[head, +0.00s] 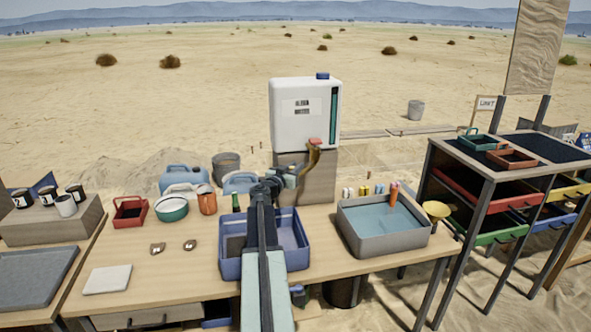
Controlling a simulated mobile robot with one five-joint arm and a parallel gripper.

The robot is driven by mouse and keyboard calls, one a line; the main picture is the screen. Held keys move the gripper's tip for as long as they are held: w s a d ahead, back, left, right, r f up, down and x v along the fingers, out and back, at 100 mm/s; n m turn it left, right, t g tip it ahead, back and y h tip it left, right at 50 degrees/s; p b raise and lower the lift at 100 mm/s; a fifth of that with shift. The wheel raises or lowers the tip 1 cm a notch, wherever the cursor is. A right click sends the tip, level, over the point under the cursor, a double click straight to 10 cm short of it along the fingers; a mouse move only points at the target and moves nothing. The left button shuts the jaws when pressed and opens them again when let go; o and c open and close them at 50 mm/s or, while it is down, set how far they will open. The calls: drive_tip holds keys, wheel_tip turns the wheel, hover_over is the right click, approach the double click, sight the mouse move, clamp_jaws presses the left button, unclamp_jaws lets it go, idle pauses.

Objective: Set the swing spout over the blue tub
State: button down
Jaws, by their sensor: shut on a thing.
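The swing spout (314,157) is a curved brass-coloured pipe below a red-pink knob on the front of the white water tank (304,112). My gripper (294,173) is shut on the lower end of the spout; its fingertips are small and partly hidden. The blue tub (231,271) stands on the table in front of the tank, partly covered by my arm. In the picture the spout's end is above and behind the tub's back right corner. I cannot tell whether it is over the tub.
A grey basin of water (388,248) stands right of the blue tub, with an orange-red object and a brass funnel (436,210) by it. The table's front left (185,275) is mostly clear.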

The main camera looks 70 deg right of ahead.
drive_tip(key=shift+s+d, duration=0.1)
drive_tip(key=shift+s, duration=0.1)
drive_tip(key=c, duration=1.3)
unclamp_jaws()
drive_tip(key=shift+w+a, duration=0.1)
drive_tip(key=shift+a, duration=0.25)
drive_tip(key=a, duration=0.7)
drive_tip(key=shift+w, duration=0.3)
drive_tip(key=shift+c, duration=0.2)
